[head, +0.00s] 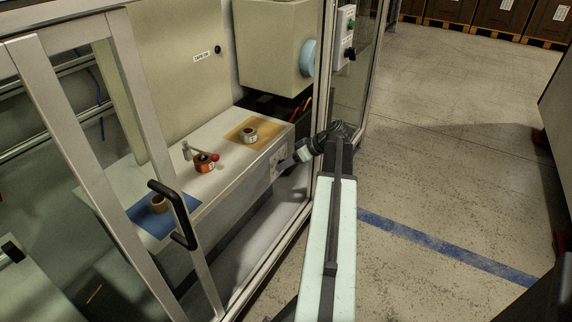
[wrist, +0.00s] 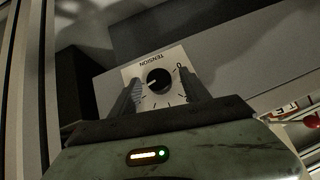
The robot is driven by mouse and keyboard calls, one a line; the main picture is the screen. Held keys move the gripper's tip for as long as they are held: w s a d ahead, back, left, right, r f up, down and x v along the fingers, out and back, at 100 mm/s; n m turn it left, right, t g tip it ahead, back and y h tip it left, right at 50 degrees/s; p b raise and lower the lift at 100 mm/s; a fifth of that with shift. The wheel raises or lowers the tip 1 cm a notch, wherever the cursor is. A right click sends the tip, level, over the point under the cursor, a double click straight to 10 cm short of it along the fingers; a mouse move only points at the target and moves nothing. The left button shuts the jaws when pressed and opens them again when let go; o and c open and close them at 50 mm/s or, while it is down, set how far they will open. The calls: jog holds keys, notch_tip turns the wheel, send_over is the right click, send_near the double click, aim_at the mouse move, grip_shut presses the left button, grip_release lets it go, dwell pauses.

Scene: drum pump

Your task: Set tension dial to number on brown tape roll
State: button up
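The tension dial (wrist: 158,77) is a black round knob on a white plate marked TENSION, with a scale around it. A light pointer mark on the knob faces left in the wrist view, away from the visible 0. My gripper (wrist: 159,80) is open, its two fingers on either side of the knob; I cannot tell whether they touch it. In the head view my gripper (head: 284,164) is at the front of the grey bench, by the dial plate (head: 274,166). The brown tape roll (head: 158,204) stands on a blue mat; its number is not readable.
A grey tape roll (head: 249,135) sits on an orange mat (head: 236,127). A red-orange roll (head: 204,165) sits between the mats beside a lever with a red knob. A framed door with a black handle (head: 182,218) stands left; a frame post rises beside my arm. Open floor lies right.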

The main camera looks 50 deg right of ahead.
jog(key=shift+r, duration=0.1)
jog(key=p+v, duration=0.5)
jog(key=v, duration=0.2)
jog(key=shift+s+r, duration=0.15)
jog(key=shift+s, duration=0.1)
jog(key=shift+d, duration=0.15)
jog(key=shift+s, duration=0.1)
